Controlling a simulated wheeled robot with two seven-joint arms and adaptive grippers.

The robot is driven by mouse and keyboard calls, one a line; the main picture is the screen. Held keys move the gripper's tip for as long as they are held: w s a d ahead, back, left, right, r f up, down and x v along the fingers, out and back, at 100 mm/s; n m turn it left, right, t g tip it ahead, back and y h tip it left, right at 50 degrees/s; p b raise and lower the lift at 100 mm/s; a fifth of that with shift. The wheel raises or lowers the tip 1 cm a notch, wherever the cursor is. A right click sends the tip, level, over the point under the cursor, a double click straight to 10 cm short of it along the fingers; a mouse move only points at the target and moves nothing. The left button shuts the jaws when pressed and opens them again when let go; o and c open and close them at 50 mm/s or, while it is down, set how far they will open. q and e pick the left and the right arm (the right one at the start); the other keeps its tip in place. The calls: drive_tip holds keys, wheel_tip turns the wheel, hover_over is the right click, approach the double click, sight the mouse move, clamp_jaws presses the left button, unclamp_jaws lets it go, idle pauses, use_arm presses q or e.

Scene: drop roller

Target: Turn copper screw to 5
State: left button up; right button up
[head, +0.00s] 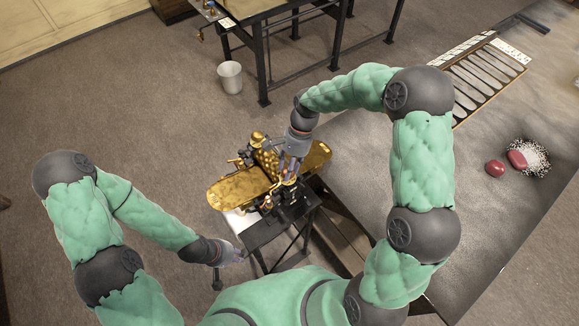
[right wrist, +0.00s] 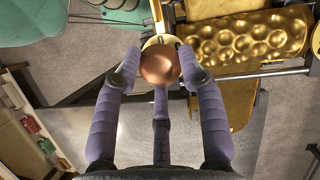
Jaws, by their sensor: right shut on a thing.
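The copper screw's round knob (right wrist: 160,64) is between the fingers of my right gripper (right wrist: 160,75) in the right wrist view. The fingers are shut on it from the sides. In the head view my right gripper (head: 291,165) is at the brass drop roller machine (head: 240,187) and hides the screw. A dimpled brass roller (right wrist: 240,42) is just right of the knob in the wrist view. No scale or number can be read. My left gripper (head: 238,255) is beside the machine's stand, apart from the machine; its fingers are too small to read.
The machine stands on a small dark table (head: 262,233). A long grey table (head: 470,225) to the right holds red lumps (head: 495,168), a speckled pile (head: 535,158) and a slotted tray (head: 487,75). A white bucket (head: 230,77) stands on the floor behind.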

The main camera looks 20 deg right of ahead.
drive_tip(key=n, duration=0.2)
drive_tip(key=n+g+h, duration=0.1)
drive_tip(key=n, duration=0.1)
drive_tip(key=n+h, duration=0.1)
drive_tip(key=n, duration=0.1)
drive_tip(key=shift+a+f+n+g, duration=0.2)
drive_tip(key=shift+a+n+g, duration=0.05)
drive_tip(key=shift+n+g, duration=0.05)
drive_tip(key=n+h, duration=0.1)
drive_tip(key=n, duration=0.1)
drive_tip(key=n+h, duration=0.1)
drive_tip(key=n, duration=0.2)
drive_tip(key=shift+a, duration=0.2)
drive_tip(key=n+h, duration=0.1)
drive_tip(key=n, duration=0.2)
drive_tip(key=n+h+b, duration=0.1)
drive_tip(key=n, duration=0.2)
drive_tip(key=shift+s+a+n+t, duration=0.15)
drive_tip(key=shift+n+t, duration=0.25)
drive_tip(key=n+t, duration=0.1)
drive_tip(key=n, duration=0.2)
drive_tip(key=n+t+h, duration=0.1)
drive_tip(key=n, duration=0.2)
drive_tip(key=shift+s+a+h, duration=0.15)
drive_tip(key=shift+h, duration=0.15)
drive_tip(key=shift+n, duration=0.3)
drive_tip(key=o, duration=1.2)
drive_tip(key=shift+r, duration=0.1)
drive_tip(key=shift+c, duration=0.2)
drive_tip(key=shift+r, duration=0.1)
